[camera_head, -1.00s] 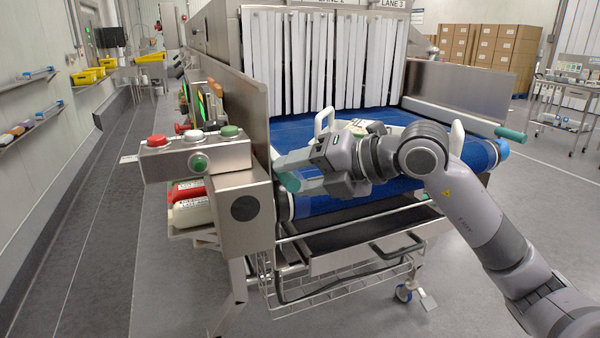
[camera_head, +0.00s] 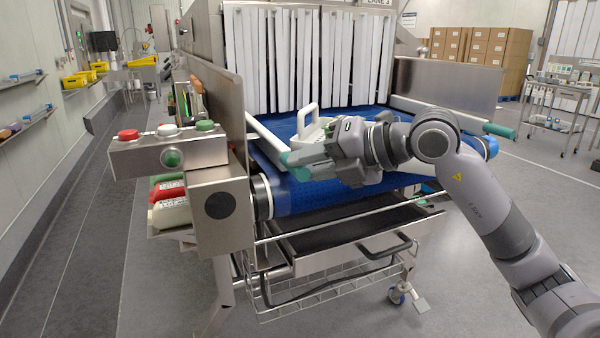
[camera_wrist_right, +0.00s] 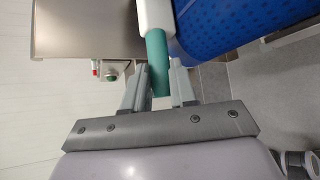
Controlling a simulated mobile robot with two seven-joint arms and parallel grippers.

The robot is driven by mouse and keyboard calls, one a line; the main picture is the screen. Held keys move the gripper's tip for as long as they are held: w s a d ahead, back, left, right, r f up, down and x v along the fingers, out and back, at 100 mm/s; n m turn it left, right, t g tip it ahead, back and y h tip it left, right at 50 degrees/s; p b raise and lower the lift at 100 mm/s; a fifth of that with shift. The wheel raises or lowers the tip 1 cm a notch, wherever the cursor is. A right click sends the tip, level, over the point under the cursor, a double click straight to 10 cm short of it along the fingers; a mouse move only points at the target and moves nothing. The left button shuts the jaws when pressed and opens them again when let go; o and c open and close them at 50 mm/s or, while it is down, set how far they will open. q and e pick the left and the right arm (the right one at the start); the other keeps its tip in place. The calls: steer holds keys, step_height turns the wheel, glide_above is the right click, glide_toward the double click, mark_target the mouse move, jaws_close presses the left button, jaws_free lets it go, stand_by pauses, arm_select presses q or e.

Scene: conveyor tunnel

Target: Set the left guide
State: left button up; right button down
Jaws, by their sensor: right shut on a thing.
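The left guide (camera_head: 266,130) is a white rail with a green end grip, running from the conveyor's left side wall to the front of the blue belt. It slants inward, its front end out over the belt. My right gripper (camera_head: 297,160) is shut on that green grip. In the right wrist view the green grip (camera_wrist_right: 157,58) lies between the two fingers, with the white rail (camera_wrist_right: 154,15) beyond it. My left gripper is not in view.
A white item with an upright handle (camera_head: 307,117) stands on the blue belt (camera_head: 330,198), partly behind my gripper. White strip curtains (camera_head: 300,60) hang behind. A button box (camera_head: 170,150) stands at left. The right guide's green end (camera_head: 499,131) is at right.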

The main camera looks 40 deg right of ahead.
steer(key=shift+d, duration=0.35)
steer(key=c, duration=0.9)
jaws_free()
steer(key=shift+a, duration=0.1)
steer(key=shift+s, duration=0.1)
steer(key=b+v, duration=0.2)
steer(key=v, duration=0.5)
